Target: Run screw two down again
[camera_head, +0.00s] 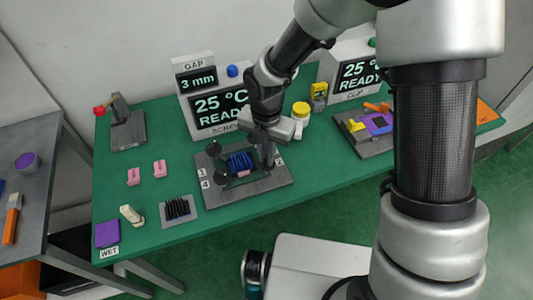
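The screw fixture (263,184) is a dark grey plate on the green table. It carries a blue ribbed part (240,161) with a pink block (243,173) by it. Two dark round screw knobs show on its left side, an upper one (214,149) and a lower one (221,179), near labels 1 and 4. My gripper (266,160) points down over the right side of the fixture, near another small label. It covers the screws there, so I cannot tell which one it is at or whether it touches one. Its fingers are too small and dark to read.
Behind the fixture, displays read GAP 3 mm (197,79) and 25 °C READY (220,106). A yellow-capped white jar (300,114) stands close right of my gripper. A clip fixture (370,142) is farther right. Pink blocks (160,168) and a black ribbed part (177,208) lie left.

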